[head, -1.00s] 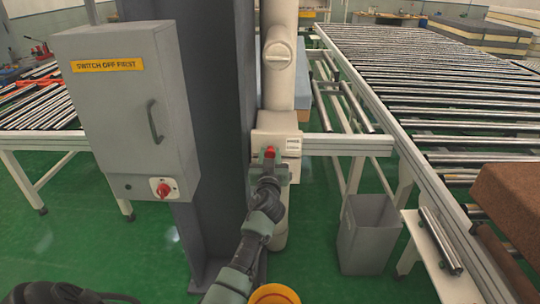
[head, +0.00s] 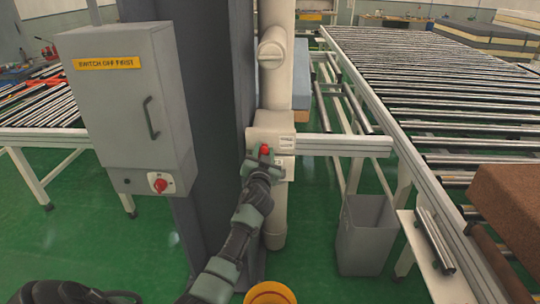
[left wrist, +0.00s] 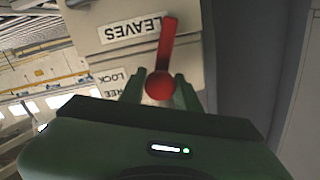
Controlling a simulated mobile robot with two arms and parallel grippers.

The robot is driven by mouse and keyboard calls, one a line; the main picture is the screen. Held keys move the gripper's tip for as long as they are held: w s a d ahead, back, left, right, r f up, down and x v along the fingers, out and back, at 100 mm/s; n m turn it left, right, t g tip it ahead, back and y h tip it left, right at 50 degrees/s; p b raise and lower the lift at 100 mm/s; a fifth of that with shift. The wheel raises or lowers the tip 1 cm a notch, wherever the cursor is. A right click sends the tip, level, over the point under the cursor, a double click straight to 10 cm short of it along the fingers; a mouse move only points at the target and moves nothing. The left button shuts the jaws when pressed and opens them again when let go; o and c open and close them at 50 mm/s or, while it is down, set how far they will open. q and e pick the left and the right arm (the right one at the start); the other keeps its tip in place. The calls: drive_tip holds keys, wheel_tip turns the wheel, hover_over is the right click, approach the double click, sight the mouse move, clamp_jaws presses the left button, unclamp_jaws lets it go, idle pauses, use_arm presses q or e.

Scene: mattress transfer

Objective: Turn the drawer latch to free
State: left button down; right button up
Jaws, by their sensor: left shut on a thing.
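The red latch lever (head: 264,150) is on a cream box (head: 285,143) fixed to the pale column. In the left wrist view the lever (left wrist: 168,40) runs from a round red end between my fingers up the picture, slightly right. Labels beside it, upside down there, read "LEAVES" (left wrist: 133,28), "LOCK" (left wrist: 109,77) and "FREE" (left wrist: 109,93). My left gripper (head: 262,163) is at the box, its fingers (left wrist: 160,78) shut on the lever's round end. The fingers hide part of the lever in the head view. My right gripper is not in view.
A grey cabinet (head: 130,100) marked "SWITCH OFF FIRST" hangs left of the dark post (head: 215,110). A roller conveyor (head: 440,110) stands right, with a grey bin (head: 366,235) below. A yellow round object (head: 270,294) is at the bottom edge. Green floor is open between.

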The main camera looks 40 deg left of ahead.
use_arm(q)
drive_tip(key=shift+m, duration=0.6)
drive_tip(key=shift+f+m, duration=0.1)
drive_tip(key=shift+m, duration=0.3)
drive_tip(key=m, duration=0.2)
drive_tip(key=shift+m, duration=1.3)
drive_tip(key=m, duration=0.5)
drive_tip(key=shift+m+p, duration=0.3)
drive_tip(key=shift+m, duration=0.7)
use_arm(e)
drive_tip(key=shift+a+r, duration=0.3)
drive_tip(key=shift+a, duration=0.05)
use_arm(q)
drive_tip(key=shift+m, duration=0.3)
